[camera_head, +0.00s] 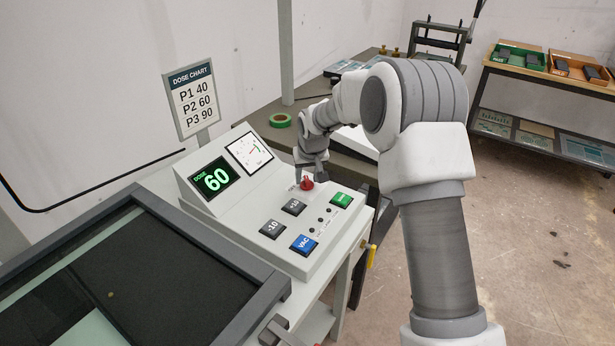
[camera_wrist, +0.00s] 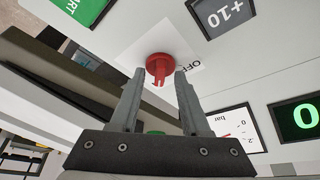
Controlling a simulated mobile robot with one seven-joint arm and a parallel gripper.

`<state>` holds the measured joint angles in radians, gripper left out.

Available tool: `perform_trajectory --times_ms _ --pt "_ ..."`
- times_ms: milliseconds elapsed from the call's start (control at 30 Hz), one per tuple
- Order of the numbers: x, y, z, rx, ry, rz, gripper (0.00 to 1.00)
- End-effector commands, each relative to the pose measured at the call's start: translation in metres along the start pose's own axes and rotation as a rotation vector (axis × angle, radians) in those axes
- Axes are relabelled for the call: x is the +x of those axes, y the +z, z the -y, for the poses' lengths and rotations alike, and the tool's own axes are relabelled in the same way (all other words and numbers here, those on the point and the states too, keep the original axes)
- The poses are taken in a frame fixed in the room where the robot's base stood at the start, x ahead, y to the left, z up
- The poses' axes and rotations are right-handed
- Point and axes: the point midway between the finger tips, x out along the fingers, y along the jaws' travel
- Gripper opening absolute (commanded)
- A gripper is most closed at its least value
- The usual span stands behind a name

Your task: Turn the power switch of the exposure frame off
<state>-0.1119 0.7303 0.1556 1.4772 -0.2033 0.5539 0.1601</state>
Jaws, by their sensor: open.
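The red rotary power switch (camera_head: 307,184) is on the exposure frame's sloped control panel (camera_head: 237,217), near its back right edge. In the wrist view the red switch (camera_wrist: 161,67) sits on a white label, with "OFF" printed to its right. The switch's raised ridge points down in that view. My gripper (camera_head: 309,175) is over the switch in the head view. In the wrist view my gripper (camera_wrist: 159,73) is open, with one fingertip on each side of the switch's lower part. I cannot tell whether the fingertips touch it.
A dose display (camera_head: 216,179) reads 60, beside a dial gauge (camera_head: 249,152). A green button (camera_head: 341,200), blue VAC button (camera_head: 304,244) and two grey buttons lie close to the switch. A dose chart sign (camera_head: 191,99) stands behind the panel. A green tape roll (camera_head: 281,120) lies on the bench behind.

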Motion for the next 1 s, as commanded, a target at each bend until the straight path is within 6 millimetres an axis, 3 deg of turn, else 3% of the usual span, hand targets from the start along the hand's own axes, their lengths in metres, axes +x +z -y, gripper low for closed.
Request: perform_trajectory --times_ms 67,300,767,1000 --pt "-0.0001 0.0000 0.0000 0.000 0.000 0.000 0.44" --pt "-0.0003 0.0001 -0.0001 0.000 0.000 0.000 0.01" --pt "-0.0008 0.0001 -0.0008 -0.017 -0.007 0.001 0.00" --pt "-0.0016 -0.0002 -0.0027 -0.113 -0.049 0.002 0.00"
